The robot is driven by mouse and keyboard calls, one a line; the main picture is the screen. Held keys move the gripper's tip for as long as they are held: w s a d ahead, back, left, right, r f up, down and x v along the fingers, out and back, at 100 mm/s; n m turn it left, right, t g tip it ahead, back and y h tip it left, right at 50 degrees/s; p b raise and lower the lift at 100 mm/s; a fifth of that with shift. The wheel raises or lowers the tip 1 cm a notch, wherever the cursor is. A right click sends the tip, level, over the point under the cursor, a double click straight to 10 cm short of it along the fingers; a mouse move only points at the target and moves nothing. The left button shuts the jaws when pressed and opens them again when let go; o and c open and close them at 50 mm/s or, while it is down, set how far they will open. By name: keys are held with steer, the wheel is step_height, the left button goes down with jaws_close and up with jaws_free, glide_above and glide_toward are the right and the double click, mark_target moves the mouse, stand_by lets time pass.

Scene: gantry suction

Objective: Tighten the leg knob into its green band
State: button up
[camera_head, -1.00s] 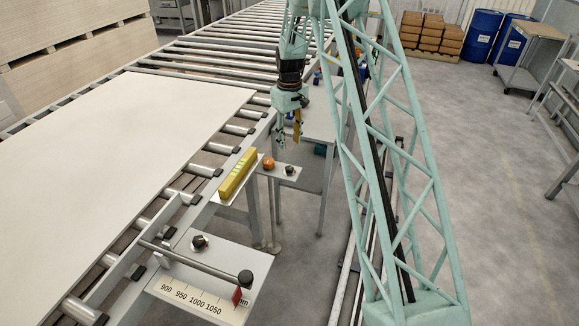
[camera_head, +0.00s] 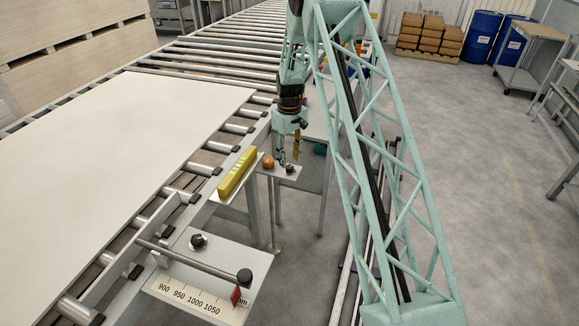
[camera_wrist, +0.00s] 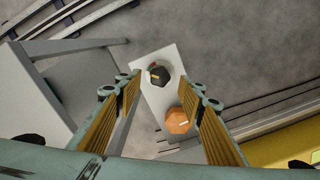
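A dark knob (camera_wrist: 159,75) sits on a small light plate (camera_wrist: 149,102), with small green and red marks at its edge in the wrist view. It also shows in the head view (camera_head: 290,169). An orange knob (camera_wrist: 178,121) with a pale pointer line sits on the same plate, and shows in the head view (camera_head: 268,161). My gripper (camera_head: 289,158) is above the plate, close to the dark knob. In the wrist view its two fingers (camera_wrist: 160,93) are wide apart, with nothing between the pads. Which way the dark knob's pointer faces is too small to tell.
A scale plate (camera_head: 200,296) with a black-ended lever (camera_head: 245,276) is nearer. A white board (camera_head: 130,150) covers the roller conveyor.

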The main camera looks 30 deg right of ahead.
mark_target(289, 166)
steer(key=shift+f, duration=1.8)
steer(key=c, duration=0.8)
steer(key=shift+c, duration=0.2)
steer(key=shift+m, duration=1)
steer(key=o, duration=0.8)
